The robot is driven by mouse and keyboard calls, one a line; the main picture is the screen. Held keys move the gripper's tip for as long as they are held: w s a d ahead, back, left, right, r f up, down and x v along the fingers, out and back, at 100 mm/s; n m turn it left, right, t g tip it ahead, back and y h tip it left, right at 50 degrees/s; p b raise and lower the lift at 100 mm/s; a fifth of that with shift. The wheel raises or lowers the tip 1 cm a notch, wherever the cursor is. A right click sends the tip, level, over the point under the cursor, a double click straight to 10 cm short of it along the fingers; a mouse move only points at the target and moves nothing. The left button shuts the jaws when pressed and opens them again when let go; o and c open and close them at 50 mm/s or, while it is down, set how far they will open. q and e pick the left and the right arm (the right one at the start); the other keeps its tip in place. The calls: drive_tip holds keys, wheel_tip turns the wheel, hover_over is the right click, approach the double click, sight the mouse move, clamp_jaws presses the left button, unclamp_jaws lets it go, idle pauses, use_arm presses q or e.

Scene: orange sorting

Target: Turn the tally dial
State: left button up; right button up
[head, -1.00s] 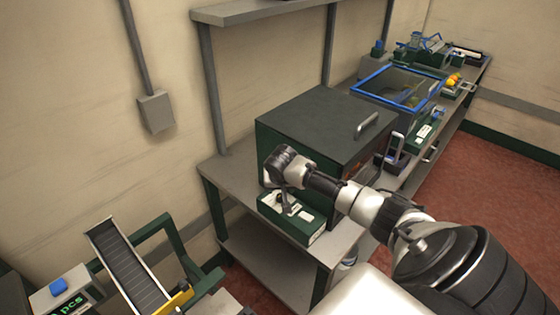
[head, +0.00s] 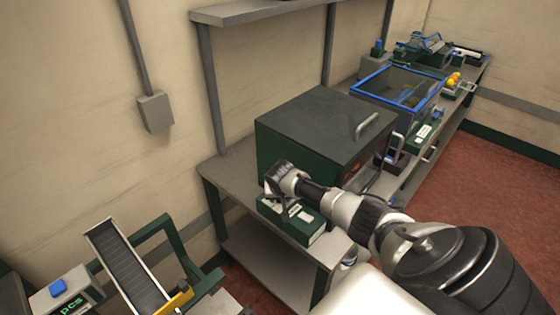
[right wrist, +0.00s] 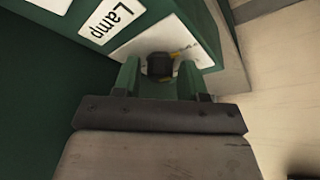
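A small green control box (head: 312,236) with white labels stands on the grey bench, in front of the large green cabinet. In the right wrist view, a dark round dial (right wrist: 160,66) with a yellow pointer mark sits on a white plate, beside a label reading "Lamp". My right gripper (right wrist: 160,76) points at it, with one finger on each side of the dial. Small gaps seem to show between fingers and dial, so it looks open. In the head view, my right gripper (head: 283,212) is low over the box and hides part of its top. My left gripper is not in view.
The large green cabinet (head: 325,120) with a metal handle stands right behind the control box. A blue-rimmed bin (head: 398,88) and other devices stand farther along the bench. A conveyor (head: 128,268) and a display reading "pcs" (head: 72,306) are at lower left.

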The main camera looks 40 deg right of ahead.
drive_tip(key=c, duration=0.6)
